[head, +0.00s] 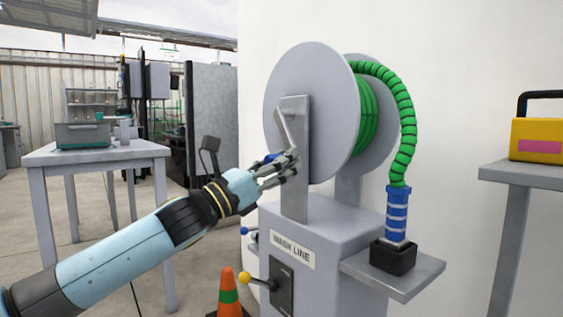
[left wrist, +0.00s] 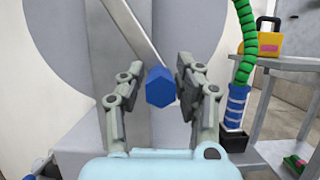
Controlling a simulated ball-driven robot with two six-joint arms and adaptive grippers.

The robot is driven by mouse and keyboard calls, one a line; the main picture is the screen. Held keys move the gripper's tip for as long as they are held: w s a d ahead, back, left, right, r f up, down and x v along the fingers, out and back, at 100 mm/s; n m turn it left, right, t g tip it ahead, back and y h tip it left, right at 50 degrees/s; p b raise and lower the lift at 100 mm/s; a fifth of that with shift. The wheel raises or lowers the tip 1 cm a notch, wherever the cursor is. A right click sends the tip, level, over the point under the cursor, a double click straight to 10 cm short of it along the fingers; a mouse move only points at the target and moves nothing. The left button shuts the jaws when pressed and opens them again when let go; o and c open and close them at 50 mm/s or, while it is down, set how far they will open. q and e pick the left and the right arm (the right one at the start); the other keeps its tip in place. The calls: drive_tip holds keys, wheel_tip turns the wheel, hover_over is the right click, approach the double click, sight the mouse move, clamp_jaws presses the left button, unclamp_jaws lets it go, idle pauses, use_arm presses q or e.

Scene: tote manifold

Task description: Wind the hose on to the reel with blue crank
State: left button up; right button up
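The grey reel (head: 309,105) stands on a pedestal labelled WASH LINE. Several turns of green hose (head: 404,115) lie between its discs. The hose arcs over the right side down to a blue banded nozzle (head: 397,210), upright in a black holder (head: 393,256). The grey crank arm (head: 286,130) ends in a blue handle (head: 271,157), mostly hidden by my fingers there. In the left wrist view the handle's blue hexagonal end (left wrist: 160,87) sits between the fingers of my left gripper (left wrist: 160,90). The fingers are apart, with a visible gap at the left. My right gripper is out of view.
A lever with a yellow knob (head: 245,276) and a blue-knobbed lever (head: 244,230) stick out from the pedestal's left. An orange cone (head: 228,292) stands below. A yellow toolbox (head: 537,139) sits on a right-hand table; another table (head: 98,154) is at left.

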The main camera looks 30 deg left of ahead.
use_arm(q)
clamp_jaws()
drive_tip(key=w+a+f+m+g+h, duration=0.1)
drive_tip(key=w+a+m+g+h, duration=0.1)
drive_tip(key=m, duration=0.7)
drive_tip(key=shift+w+a+f+m+g+h+b, duration=0.25)
drive_tip(key=shift+a+g+h+b, duration=0.2)
drive_tip(key=shift+a+h, duration=0.95)
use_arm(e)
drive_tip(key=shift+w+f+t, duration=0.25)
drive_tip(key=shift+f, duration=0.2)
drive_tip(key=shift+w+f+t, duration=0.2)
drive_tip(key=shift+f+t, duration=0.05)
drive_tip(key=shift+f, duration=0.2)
use_arm(q)
drive_tip(key=shift+s+a+r+y, duration=0.1)
drive_tip(key=shift+a+y, duration=0.25)
drive_tip(key=shift+y, duration=0.05)
drive_tip(key=shift+o, duration=0.4)
unclamp_jaws()
drive_tip(key=o, duration=0.3)
drive_tip(key=shift+f, duration=0.2)
